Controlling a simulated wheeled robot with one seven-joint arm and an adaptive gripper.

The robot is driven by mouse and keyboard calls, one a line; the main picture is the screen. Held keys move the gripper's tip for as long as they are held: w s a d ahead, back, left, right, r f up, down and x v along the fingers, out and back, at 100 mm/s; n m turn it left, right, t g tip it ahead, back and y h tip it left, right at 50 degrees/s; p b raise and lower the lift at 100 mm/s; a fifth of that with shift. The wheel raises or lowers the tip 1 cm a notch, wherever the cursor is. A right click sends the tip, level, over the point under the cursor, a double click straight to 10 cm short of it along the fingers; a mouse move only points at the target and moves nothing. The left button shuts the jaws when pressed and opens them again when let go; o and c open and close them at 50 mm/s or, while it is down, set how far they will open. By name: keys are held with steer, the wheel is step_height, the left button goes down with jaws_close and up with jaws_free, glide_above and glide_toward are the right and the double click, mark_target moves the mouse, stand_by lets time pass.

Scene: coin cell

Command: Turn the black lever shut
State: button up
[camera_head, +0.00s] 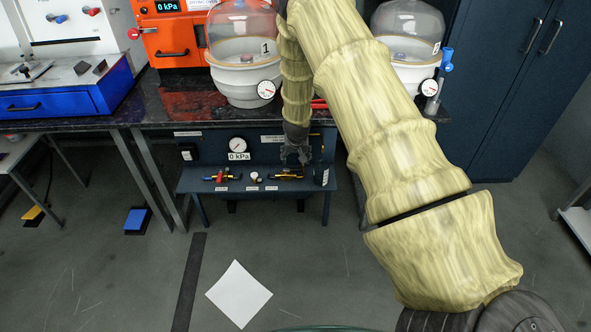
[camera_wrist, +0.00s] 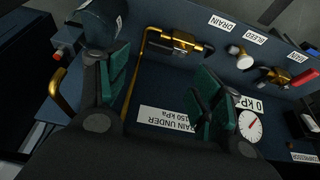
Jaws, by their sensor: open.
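The brass drain valve (camera_head: 288,176) sits on the low blue shelf under the bench. In the wrist view the same valve (camera_wrist: 178,41) is near the top, beside the DRAIN label, with a brass pipe running from it. The black lever is hard to tell from the valve's dark parts, so its angle is unclear. My gripper (camera_head: 297,154) hangs just above and behind this valve in the head view. In the wrist view my gripper (camera_wrist: 163,92) has its green-padded fingers spread, with nothing between them. The valve lies beyond the fingertips, apart from them.
A BLEED knob (camera_wrist: 241,58) and a red-handled MAIN valve (camera_wrist: 290,77) sit along the same shelf. A dark cylinder (camera_head: 321,176) stands right of the drain valve. A pressure gauge (camera_wrist: 250,125) is on the panel. The bench top (camera_head: 185,112) overhangs above.

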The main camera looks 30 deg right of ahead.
mark_target(296, 169)
steer(key=shift+x, duration=5.15)
steer(key=shift+s, duration=0.15)
steer(key=c, duration=1)
